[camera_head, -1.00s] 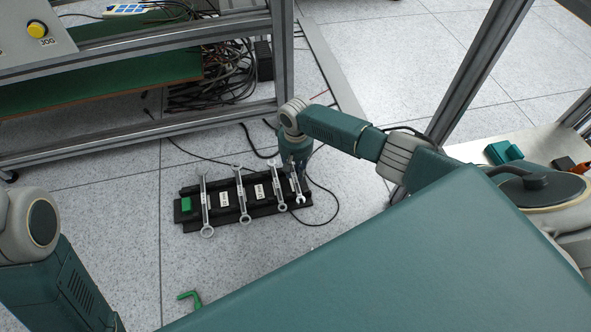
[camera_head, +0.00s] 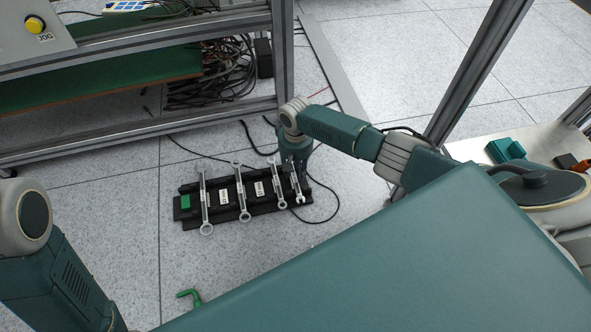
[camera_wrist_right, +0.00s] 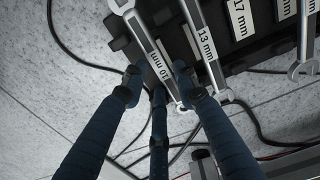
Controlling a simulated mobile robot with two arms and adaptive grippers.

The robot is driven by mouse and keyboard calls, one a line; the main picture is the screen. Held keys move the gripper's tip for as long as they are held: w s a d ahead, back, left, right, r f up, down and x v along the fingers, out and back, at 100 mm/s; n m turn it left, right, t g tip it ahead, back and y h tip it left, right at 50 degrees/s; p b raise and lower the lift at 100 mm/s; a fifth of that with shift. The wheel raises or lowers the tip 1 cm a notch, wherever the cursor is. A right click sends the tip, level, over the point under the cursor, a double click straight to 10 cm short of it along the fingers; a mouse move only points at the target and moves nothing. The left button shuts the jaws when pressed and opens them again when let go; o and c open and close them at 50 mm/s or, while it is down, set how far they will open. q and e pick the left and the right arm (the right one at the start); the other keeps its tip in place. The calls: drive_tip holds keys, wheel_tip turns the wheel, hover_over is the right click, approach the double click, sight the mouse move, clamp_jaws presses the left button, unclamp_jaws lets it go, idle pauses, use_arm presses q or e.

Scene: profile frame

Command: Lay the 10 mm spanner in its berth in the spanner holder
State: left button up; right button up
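The black spanner holder (camera_head: 270,207) lies on the floor with several spanners across it. The 10 mm spanner (camera_head: 296,188) is at its right end; in the right wrist view the spanner (camera_wrist_right: 133,22) lies along the holder's end, beside the 13 mm spanner (camera_wrist_right: 194,20), with a "10 mm" label along it. My right gripper (camera_wrist_right: 158,76) is right over the 10 mm spanner; its fingertips are spread on both sides, with visible gaps. In the head view the right gripper (camera_head: 296,162) is mostly hidden by its wrist. Whether the spanner is fully seated is unclear. My left gripper is out of view.
A green block (camera_head: 186,202) sits at the holder's left end. A green hooked piece (camera_head: 190,296) lies on the floor in front. Black cables (camera_head: 330,213) run on the floor behind and beside the holder. A metal frame (camera_head: 140,135) stands behind it.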

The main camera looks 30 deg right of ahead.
drive_tip(key=shift+o, duration=1)
drive_tip(key=shift+r, duration=0.15)
wheel_tip(320, 180, up, 12)
drive_tip(key=shift+s+f, duration=0.1)
drive_tip(key=shift+f, duration=0.1)
